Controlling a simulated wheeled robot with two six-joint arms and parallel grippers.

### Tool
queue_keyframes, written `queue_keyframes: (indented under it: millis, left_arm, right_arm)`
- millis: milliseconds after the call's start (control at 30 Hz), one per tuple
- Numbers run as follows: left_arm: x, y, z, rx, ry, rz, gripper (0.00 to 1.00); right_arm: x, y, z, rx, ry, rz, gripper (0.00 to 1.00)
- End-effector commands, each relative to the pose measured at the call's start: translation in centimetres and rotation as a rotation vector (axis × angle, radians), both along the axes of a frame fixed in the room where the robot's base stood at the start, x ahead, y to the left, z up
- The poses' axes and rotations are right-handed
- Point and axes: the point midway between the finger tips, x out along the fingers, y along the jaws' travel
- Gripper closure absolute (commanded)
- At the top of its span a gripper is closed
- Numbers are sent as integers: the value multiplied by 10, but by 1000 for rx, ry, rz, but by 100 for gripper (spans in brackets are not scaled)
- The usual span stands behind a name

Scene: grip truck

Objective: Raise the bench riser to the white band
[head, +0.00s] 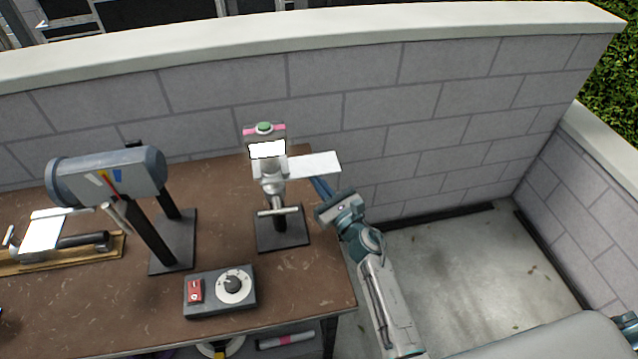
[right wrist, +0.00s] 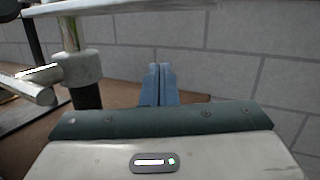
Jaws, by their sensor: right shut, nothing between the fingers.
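The bench riser (head: 283,238) appears to be the stand near the table's right end, with a dark base, grey post, T-handle and pale flat plate (head: 315,164) reaching right. A white panel (head: 267,150), pink strips and a green knob sit at its top. I cannot tell which mark is the white band. My right gripper (head: 319,187) is shut and empty, just below the plate's right part in the head view. In the right wrist view, its blue fingers (right wrist: 158,85) are together, with the plate (right wrist: 120,5) above and the T-handle (right wrist: 32,86) left. My left gripper is not in view.
A grey drum (head: 107,178) with coloured stripes stands left of the riser. A control box (head: 220,291) with a red switch and dial lies in front. A clamp-like tool (head: 60,239) lies far left. A block wall (head: 370,90) runs behind the brown table (head: 308,290).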

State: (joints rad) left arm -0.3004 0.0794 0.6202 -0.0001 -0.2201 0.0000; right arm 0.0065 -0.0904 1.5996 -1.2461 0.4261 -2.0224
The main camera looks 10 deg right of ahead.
Motion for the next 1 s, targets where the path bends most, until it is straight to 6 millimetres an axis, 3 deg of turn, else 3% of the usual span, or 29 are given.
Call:
queue_keyframes:
  millis: [1000]
  left_arm:
    - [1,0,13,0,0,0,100]
  right_arm:
    - [0,0,15,0,0,0,100]
